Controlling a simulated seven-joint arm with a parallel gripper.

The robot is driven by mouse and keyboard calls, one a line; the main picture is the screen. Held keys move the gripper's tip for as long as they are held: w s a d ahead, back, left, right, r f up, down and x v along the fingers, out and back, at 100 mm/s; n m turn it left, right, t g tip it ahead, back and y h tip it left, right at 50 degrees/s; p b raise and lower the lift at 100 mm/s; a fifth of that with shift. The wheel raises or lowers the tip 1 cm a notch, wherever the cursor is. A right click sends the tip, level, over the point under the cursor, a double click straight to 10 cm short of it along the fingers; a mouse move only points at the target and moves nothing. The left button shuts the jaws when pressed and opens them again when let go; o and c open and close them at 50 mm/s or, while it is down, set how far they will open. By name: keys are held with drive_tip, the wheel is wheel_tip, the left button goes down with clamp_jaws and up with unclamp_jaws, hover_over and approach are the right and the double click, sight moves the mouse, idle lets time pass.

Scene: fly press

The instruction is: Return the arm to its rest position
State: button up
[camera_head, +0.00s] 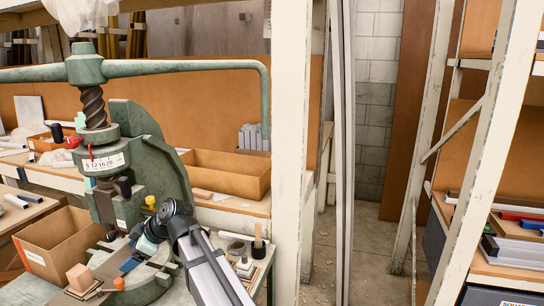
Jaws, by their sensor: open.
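The green fly press (150,150) stands on the bench at the left, with its long handle bar (190,67) across the top and a dark screw below the hub. My arm (212,268) rises from the bottom edge to a dark joint in front of the press base. My gripper (147,244) points down and left from that joint, low beside the press. It is open; its fingertips are small and partly hidden, and I see nothing held in it. A small blue piece (130,264) shows just left of it; I cannot tell whether they touch.
A cardboard box (62,240) stands left of the press. A wooden block (80,277) and an orange-knobbed part lie in front. An open tan tray (228,177) is behind. A cream post (290,150) rises right of the bench. Bare floor (335,235) shows between the post and shelving.

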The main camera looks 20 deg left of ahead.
drive_tip(key=w+d+f+m+t, duration=0.2)
drive_tip(key=w+d+m+t, duration=0.55)
drive_tip(key=w+d, duration=2.25)
drive_tip(key=w+d+f+m+h, duration=0.2)
drive_tip(key=d+f+m, duration=0.1)
drive_tip(key=d+f, duration=0.25)
drive_tip(key=s+d+f+m+g+h, duration=0.1)
drive_tip(key=s+d+f+m+g, duration=0.1)
drive_tip(key=s+d+f, duration=0.75)
drive_tip(key=s+d+f+m+g+h, duration=0.2)
drive_tip(key=d+f, duration=0.3)
drive_tip(key=f, duration=1)
drive_tip(key=s+d+f+m+g+h, duration=0.1)
drive_tip(key=s+d+f+m, duration=0.35)
drive_tip(key=f, duration=0.75)
drive_tip(key=s+d+f+m+g+h, duration=0.1)
drive_tip(key=s+d+f, duration=0.4)
drive_tip(key=s, duration=0.7)
drive_tip(key=s+d+f+m+g+h, duration=0.1)
drive_tip(key=s+d+f, duration=0.4)
drive_tip(key=s, duration=0.8)
drive_tip(key=s+d+f+m+g+h, duration=0.1)
drive_tip(key=s+d+f+m+g, duration=0.1)
drive_tip(key=s+d+f+g, duration=0.3)
drive_tip(key=s+d, duration=0.3)
drive_tip(key=s, duration=0.4)
drive_tip(key=shift+s+d+f+m, duration=0.25)
drive_tip(key=shift+f+m, duration=0.05)
drive_tip(key=shift+m, duration=0.1)
